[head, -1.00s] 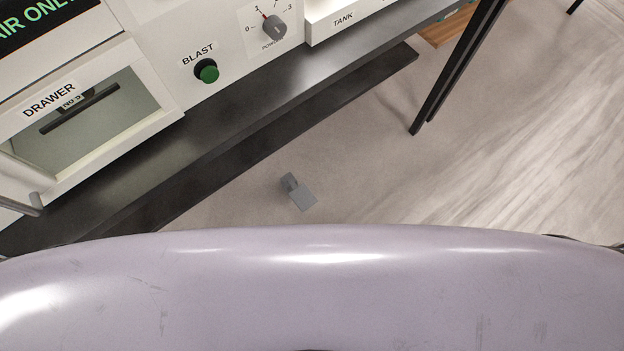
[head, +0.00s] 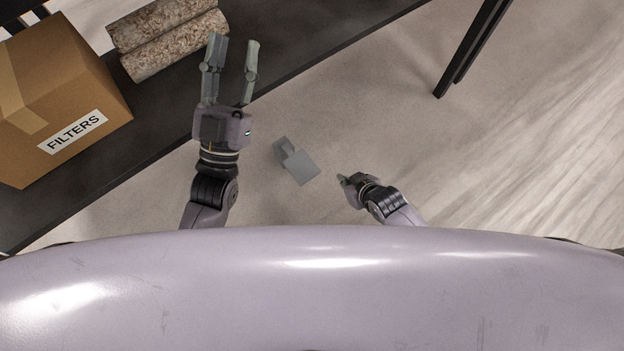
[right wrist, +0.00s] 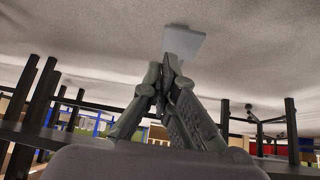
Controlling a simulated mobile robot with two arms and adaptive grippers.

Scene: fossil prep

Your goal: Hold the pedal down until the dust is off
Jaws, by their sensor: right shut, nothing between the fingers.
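The grey pedal (head: 302,168) is on the floor in the middle of the head view, with a small upright block at its upper left end. My right gripper (head: 342,180) is just right of the pedal in that view, its fingers pointing toward it. In the right wrist view the fingertips (right wrist: 172,62) are together and empty, and the pale pedal plate (right wrist: 184,41) shows just beyond them. Whether they touch it I cannot tell. My left gripper (head: 234,42) is open and empty, over the edge of the dark shelf. No dusty piece is in view.
A cardboard box marked FILTERS (head: 85,85) and rough, speckled rolls (head: 170,45) are on the dark shelf (head: 300,40) at the upper left. A black table leg (head: 470,50) stands at the upper right.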

